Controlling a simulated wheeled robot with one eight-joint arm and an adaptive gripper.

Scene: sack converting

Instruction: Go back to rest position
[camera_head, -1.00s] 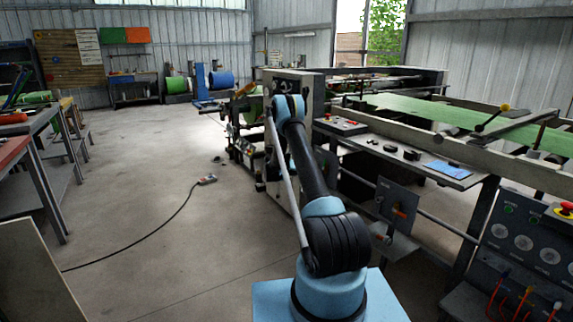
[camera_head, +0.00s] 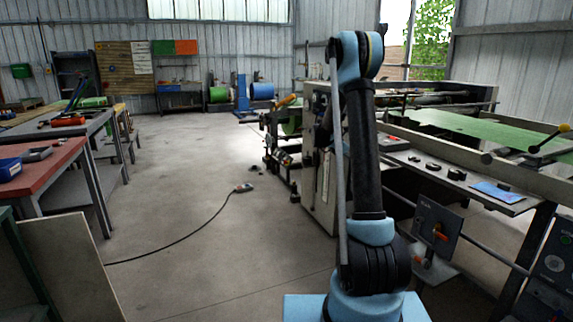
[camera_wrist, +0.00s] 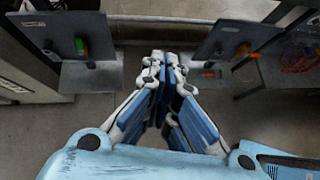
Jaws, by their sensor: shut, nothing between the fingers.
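My gripper (camera_wrist: 166,62) shows in the wrist view with its blue and grey fingers brought together at the tips. Nothing shows between the fingertips. It hangs over bare concrete floor, between two grey panels with levers. In the head view my arm stands raised, its upper link nearly upright, and the gripper itself is hidden.
The converting machine (camera_head: 318,150) with its green web (camera_head: 455,128) runs along the right. A control panel (camera_head: 436,229) with an orange lever is close by. Benches, one with a red top (camera_head: 45,170), stand at left. A cable with a small box (camera_head: 243,188) lies on the open floor.

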